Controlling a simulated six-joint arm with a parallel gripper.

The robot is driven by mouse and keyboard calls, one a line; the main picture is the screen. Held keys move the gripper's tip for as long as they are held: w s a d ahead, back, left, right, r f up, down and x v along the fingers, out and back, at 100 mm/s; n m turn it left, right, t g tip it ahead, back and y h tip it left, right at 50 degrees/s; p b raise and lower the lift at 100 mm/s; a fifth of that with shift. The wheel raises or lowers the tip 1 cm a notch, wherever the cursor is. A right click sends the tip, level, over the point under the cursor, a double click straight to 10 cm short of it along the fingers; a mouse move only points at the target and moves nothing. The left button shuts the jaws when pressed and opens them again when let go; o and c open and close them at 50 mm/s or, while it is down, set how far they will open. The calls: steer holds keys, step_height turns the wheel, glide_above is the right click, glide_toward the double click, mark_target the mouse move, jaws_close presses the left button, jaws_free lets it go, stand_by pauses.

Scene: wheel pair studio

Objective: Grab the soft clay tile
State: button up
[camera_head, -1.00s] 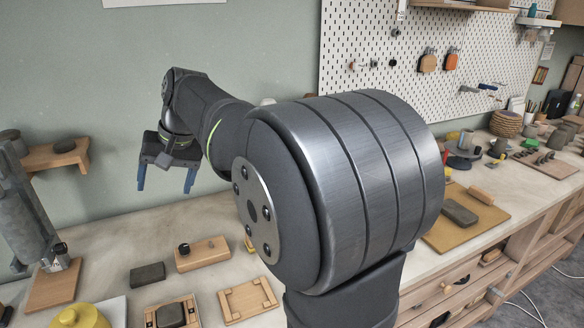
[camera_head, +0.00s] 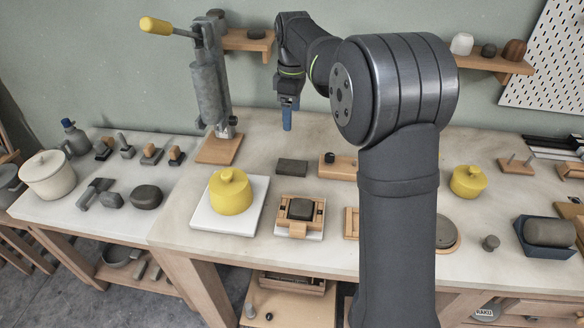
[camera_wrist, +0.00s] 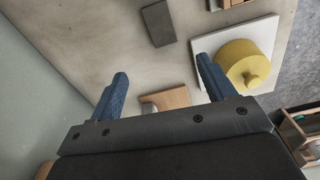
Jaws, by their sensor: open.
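A flat dark grey tile (camera_head: 292,167) lies bare on the pale worktop, behind the small wooden frame. It also shows at the top of the wrist view (camera_wrist: 158,24). A second dark block (camera_head: 301,208) sits inside the wooden frame (camera_head: 299,229). I cannot tell from looks alone which is the soft clay one. My gripper (camera_head: 288,115) hangs above the back of the worktop, beyond and above the bare tile. In the wrist view its two blue fingers (camera_wrist: 162,66) are spread, with nothing between them, and stay apart from the tile.
A yellow lidded pot (camera_head: 231,193) stands on a white slab (camera_head: 252,222), left of the frame. A grey press (camera_head: 208,90) on a wooden base stands at the back left. A wooden block with a dark knob (camera_head: 338,167) lies right of the tile. Bare worktop surrounds the tile.

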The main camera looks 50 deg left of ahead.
glide_above(292, 165)
steer(key=shift+n, duration=0.4)
steer(key=f, duration=1.2)
steer(key=shift+s+a+f, duration=0.2)
steer(key=shift+a+f, duration=0.05)
steer(key=shift+f, duration=0.1)
steer(key=shift+w+d+f, duration=0.1)
steer(key=shift+d+f, duration=0.05)
steer(key=shift+f, duration=1.2)
steer(key=shift+d+f, duration=0.15)
steer(key=shift+f, duration=1.15)
steer(key=c, duration=1.2)
